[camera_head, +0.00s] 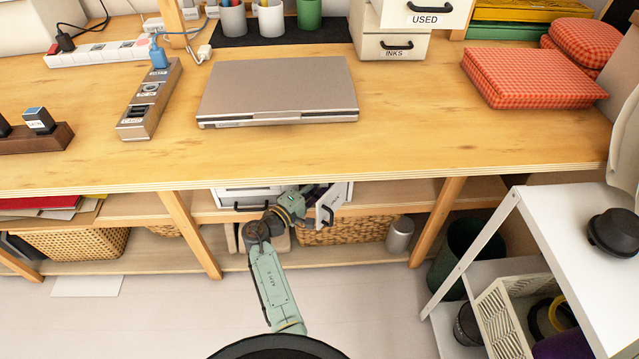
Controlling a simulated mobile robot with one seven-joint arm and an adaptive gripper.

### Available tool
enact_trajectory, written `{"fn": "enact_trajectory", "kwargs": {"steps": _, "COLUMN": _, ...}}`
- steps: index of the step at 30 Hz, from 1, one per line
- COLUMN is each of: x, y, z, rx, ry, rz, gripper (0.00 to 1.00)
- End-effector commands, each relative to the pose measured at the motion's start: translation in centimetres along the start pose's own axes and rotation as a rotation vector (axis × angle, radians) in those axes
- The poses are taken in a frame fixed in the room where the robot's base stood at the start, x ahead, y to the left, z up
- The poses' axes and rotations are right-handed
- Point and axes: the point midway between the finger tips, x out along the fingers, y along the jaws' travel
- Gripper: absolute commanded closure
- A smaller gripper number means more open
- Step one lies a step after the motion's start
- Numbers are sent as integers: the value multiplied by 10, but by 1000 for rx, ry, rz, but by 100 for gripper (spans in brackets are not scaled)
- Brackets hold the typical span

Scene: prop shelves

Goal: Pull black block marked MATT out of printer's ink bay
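A white printer-like unit (232,196) sits on the shelf under the tabletop, mostly hidden by the table edge. At its right a white panel or door (330,204) with a dark handle stands at an angle. My green arm reaches under the table edge, and my gripper (318,193) is at this panel. The fingers are small and partly hidden, so I cannot tell whether they are open or shut, or touching anything. I cannot see the black MATT block or the inside of the ink bay.
A wooden holder (28,141) with dark blocks, a grey device (151,98) and a closed laptop (278,92) are on the tabletop. Wooden posts (437,220) flank the shelf opening. A white cart (575,255) stands right.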

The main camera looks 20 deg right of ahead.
Motion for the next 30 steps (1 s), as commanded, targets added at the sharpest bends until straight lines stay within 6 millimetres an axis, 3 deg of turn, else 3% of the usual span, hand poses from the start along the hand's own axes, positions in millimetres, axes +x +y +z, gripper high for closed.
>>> {"fn": "enact_trajectory", "kwargs": {"steps": 14, "x": 0, "y": 0, "z": 1, "rx": 0, "ry": 0, "rz": 0, "gripper": 100}}
{"fn": "enact_trajectory", "kwargs": {"steps": 30, "x": -18, "y": 1, "z": 20, "rx": 0, "ry": -1, "rz": 0, "gripper": 100}}
